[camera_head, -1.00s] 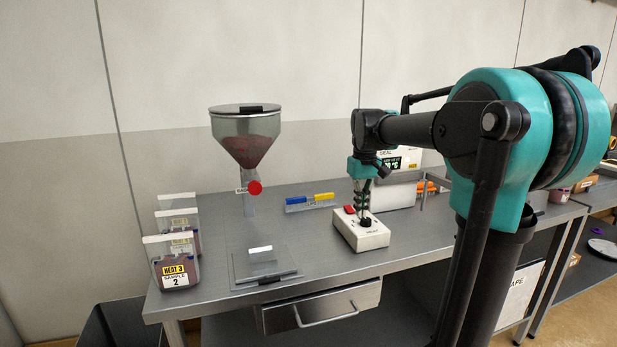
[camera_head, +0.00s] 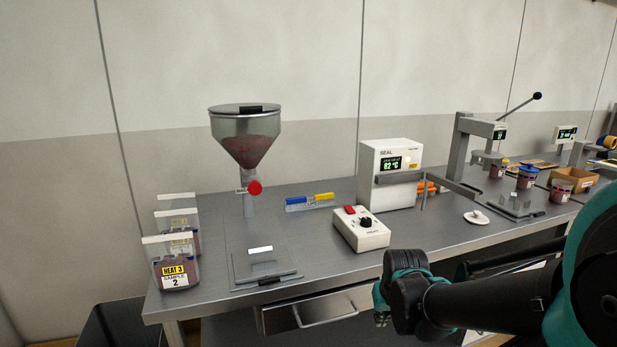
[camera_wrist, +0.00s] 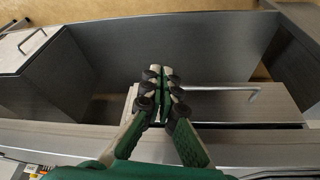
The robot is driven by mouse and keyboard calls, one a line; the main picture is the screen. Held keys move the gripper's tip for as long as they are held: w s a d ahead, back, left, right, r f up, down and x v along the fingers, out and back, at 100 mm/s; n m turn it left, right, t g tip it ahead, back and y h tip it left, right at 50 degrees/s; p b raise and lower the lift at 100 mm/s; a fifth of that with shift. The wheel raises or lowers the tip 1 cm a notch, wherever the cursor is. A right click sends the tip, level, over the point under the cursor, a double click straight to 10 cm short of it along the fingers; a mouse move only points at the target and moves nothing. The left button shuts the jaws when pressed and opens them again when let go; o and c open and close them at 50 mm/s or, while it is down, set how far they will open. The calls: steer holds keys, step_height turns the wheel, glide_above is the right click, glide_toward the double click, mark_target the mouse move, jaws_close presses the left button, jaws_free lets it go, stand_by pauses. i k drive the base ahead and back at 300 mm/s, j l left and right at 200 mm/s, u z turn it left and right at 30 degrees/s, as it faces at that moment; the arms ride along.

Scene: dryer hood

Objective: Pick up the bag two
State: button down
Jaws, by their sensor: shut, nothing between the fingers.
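The bag labelled "HEAT 3, SAMPLE 2" (camera_head: 176,272) stands upright at the left front corner of the steel table (camera_head: 215,302). It has a clear top strip and dark contents. Further bags (camera_head: 178,222) stand close behind it, partly hidden by it. My gripper (camera_head: 382,318) is in front of the table's front edge, right of the drawer and well to the right of the bags. In the wrist view my gripper (camera_wrist: 160,74) has its fingers together and empty, above the drawer front. No bag shows in the wrist view.
A hopper (camera_head: 246,135), a clear plate (camera_head: 265,265), a white control box (camera_head: 361,229) and a sealer (camera_head: 389,174) stand on the table. The drawer (camera_head: 320,308) has a protruding handle, also in the wrist view (camera_wrist: 226,89). Bare tabletop lies between plate and control box.

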mark_target(172, 258)
steer(key=u, duration=1.4)
